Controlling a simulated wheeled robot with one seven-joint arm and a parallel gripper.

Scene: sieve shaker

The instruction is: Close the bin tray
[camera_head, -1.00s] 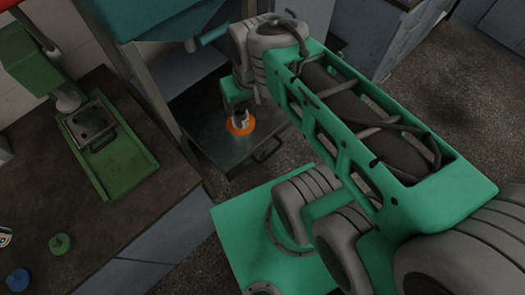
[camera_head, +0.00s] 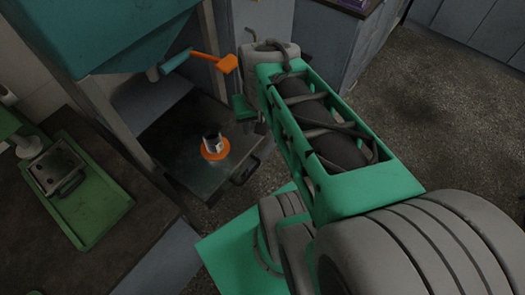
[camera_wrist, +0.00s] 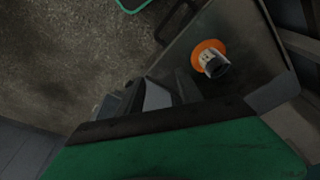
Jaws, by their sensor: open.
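The bin tray (camera_head: 195,175) is a dark flat metal tray below the teal hopper. It sticks out from the stand, with a dark handle (camera_head: 246,170) on its front edge. On it stands a small grey and white cylinder (camera_head: 212,142) with an orange ring (camera_head: 217,152) around its base. My gripper (camera_head: 246,112) is above the tray's right side, its fingertips mostly hidden in the head view. In the wrist view my open gripper (camera_wrist: 148,97) shows by the near edge of the tray (camera_wrist: 250,45), apart from the orange-ringed cylinder (camera_wrist: 215,64).
The teal hopper (camera_head: 105,30) hangs above the tray, with an orange lever (camera_head: 215,61) at its outlet. A dark counter (camera_head: 100,235) with a green device (camera_head: 85,195) stands at left. Grey cabinets (camera_head: 335,45) stand behind. Floor (camera_head: 430,110) is free at right.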

